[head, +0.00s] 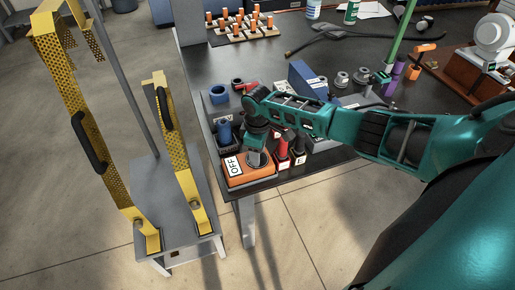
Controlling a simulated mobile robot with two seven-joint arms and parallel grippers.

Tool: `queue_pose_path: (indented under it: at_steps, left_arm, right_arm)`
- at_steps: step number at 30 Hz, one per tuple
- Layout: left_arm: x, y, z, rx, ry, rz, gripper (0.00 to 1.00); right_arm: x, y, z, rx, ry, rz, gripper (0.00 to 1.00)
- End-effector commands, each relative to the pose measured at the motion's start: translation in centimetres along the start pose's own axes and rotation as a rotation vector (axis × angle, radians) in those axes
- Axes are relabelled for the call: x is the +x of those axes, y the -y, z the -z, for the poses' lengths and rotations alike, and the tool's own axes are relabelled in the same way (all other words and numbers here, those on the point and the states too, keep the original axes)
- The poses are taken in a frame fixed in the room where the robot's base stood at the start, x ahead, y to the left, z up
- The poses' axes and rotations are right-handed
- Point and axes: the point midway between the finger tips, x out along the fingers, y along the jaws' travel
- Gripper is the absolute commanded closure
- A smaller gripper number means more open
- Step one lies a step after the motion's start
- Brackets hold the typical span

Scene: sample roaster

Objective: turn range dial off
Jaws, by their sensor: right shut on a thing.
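An orange box (247,174) with a white OFF label (233,166) sits at the near left corner of the dark bench. A grey dial (257,159) stands on top of it, to the right of the label. My right gripper (257,150) comes down from above and is shut on the dial, whose upper part it hides. The dial's pointer direction is too small and covered to tell. My left gripper is out of view.
Red bottles (282,151) stand just right of the box. A blue cup (225,132) sits behind it, and a blue block (306,80) farther right. A yellow perforated frame (75,90) on a grey stand (188,228) is left of the bench.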

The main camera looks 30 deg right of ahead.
Motion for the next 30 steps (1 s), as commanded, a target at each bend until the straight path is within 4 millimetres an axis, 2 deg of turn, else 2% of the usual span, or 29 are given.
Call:
queue_pose_path:
  at_steps: [8,24,25,30]
  left_arm:
    - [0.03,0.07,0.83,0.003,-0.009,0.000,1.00]
    - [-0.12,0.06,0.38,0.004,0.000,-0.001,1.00]
    - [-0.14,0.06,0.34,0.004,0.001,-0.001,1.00]
    - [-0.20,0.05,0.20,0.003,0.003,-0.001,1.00]
  right_arm:
    - [-0.04,0.02,0.04,-0.096,-0.001,0.001,0.84]
    - [0.00,0.00,0.01,-0.117,0.000,0.001,0.84]
    - [0.00,0.00,0.01,-0.117,0.000,0.001,0.51]
    - [0.00,0.00,0.01,-0.116,0.000,0.000,0.35]
